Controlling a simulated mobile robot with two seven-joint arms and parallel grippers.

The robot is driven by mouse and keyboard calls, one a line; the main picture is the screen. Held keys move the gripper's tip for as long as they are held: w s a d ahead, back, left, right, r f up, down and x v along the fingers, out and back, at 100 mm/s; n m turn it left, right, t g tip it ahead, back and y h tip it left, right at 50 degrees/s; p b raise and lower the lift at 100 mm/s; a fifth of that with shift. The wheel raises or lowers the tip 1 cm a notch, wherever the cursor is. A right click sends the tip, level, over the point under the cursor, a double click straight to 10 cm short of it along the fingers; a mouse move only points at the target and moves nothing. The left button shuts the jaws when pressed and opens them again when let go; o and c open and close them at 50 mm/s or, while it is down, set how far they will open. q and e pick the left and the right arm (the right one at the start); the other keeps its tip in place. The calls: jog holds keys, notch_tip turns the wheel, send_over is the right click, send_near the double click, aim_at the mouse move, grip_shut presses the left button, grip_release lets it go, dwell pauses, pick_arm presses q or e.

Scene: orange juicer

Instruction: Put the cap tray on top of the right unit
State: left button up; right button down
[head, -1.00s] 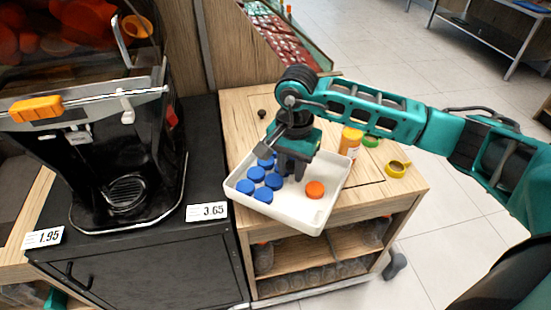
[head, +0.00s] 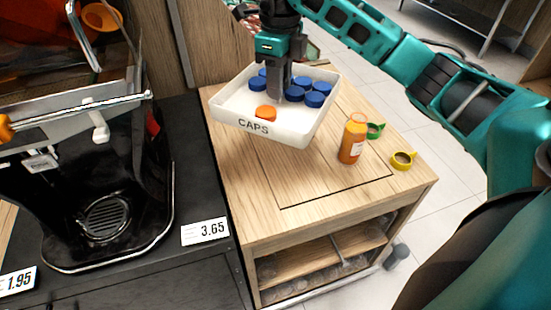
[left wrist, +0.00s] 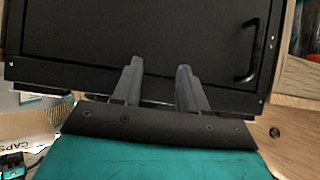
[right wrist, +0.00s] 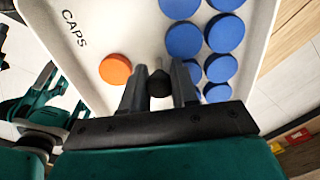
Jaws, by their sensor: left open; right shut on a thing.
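The white cap tray (head: 226,105), marked CAPS, holds several blue caps (head: 314,99) and one orange cap (head: 265,113). My right gripper (head: 277,95) reaches down into it and is shut on a dark knob (right wrist: 159,84) in the tray. The tray is tilted and appears raised above the back of the wooden unit (head: 250,190) on the right. My left gripper (left wrist: 155,85) is open and empty in the left wrist view, in front of a black cabinet door (left wrist: 140,40); it is not in the head view.
An orange bottle (head: 352,140), a green ring (head: 375,131) and a yellow ring (head: 403,160) stand on the wooden unit's right side. The black juicer (head: 105,215) is at the left. The wooden top's front is clear.

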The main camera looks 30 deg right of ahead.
aim_at(280, 103)
notch_tip(280, 103, down, 19)
jog(key=b, duration=0.2)
jog(key=shift+f+b, duration=0.2)
jog(key=shift+b, duration=0.15)
pick_arm(q)
jog(key=shift+w+d+f, duration=0.35)
jog(key=shift+d+f, duration=0.1)
jog(key=shift+d, duration=0.2)
pick_arm(e)
jog(key=c, duration=0.9)
grip_release()
jog(key=shift+s, duration=0.1)
pick_arm(q)
jog(key=shift+f, duration=0.1)
pick_arm(e)
jog(key=shift+o, duration=0.2)
jog(key=shift+r, duration=0.15)
pick_arm(q)
jog(key=shift+s+a+r+p, duration=0.2)
jog(key=shift+s+a+p, duration=0.15)
jog(key=shift+p, duration=0.5)
pick_arm(e)
notch_tip(280, 103, up, 12)
pick_arm(q)
jog(key=shift+w, duration=0.1)
pick_arm(e)
jog(key=shift+f, duration=0.2)
